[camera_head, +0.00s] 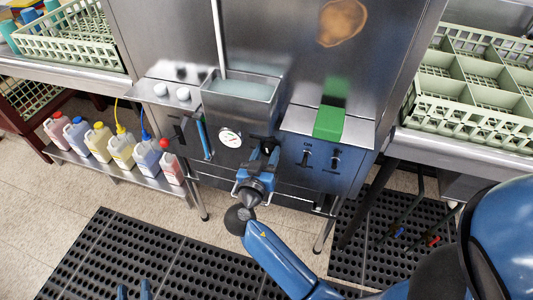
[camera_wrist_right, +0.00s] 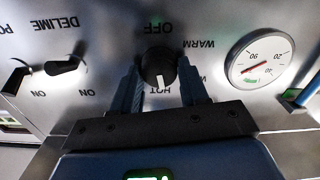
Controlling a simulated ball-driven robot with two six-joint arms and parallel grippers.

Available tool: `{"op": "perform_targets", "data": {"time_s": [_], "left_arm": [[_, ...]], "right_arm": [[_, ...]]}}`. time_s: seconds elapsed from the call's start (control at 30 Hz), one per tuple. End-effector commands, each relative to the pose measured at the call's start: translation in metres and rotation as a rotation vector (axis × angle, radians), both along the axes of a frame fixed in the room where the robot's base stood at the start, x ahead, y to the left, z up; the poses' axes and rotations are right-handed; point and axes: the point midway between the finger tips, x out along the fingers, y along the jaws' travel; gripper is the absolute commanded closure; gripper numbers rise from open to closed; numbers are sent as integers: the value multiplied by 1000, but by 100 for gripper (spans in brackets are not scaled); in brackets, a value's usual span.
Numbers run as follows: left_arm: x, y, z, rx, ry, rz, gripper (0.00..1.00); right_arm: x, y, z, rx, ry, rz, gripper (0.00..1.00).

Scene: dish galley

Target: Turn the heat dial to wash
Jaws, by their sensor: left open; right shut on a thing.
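The heat dial (camera_wrist_right: 157,66) is a round black knob with a white mark on the steel front panel. In the right wrist view the lettering is upside down. OFF is above the knob, WARM is to the upper right, a word starting with W is partly hidden by a finger, and HOT is below. The white mark points down towards HOT. My right gripper (camera_wrist_right: 163,82) is shut on the dial, one finger on each side. In the head view the right gripper (camera_head: 265,152) covers most of the dial. My left gripper (camera_head: 133,292) is open and empty at the bottom edge.
A round gauge (camera_head: 230,137) sits beside the dial, below a water-filled steel tank (camera_head: 240,104). DELIME and power switches (camera_head: 307,157) are on the other side. Several coloured jugs (camera_head: 121,145) stand on a low shelf. Green racks (camera_head: 470,92) are at right. Black mats (camera_head: 130,262) cover the floor.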

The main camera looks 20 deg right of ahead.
Motion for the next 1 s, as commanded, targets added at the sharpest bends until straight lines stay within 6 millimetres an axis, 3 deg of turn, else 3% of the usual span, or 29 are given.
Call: {"op": "perform_targets", "data": {"time_s": [0.6, 1.0], "left_arm": [[0, 0, 18, 0, 0, 0, 57], [0, 0, 28, 0, 0, 0, 57]], "right_arm": [[1, 2, 1, -458, 310, 0, 86], [2, 3, -1, -645, 436, 1, 86]]}}
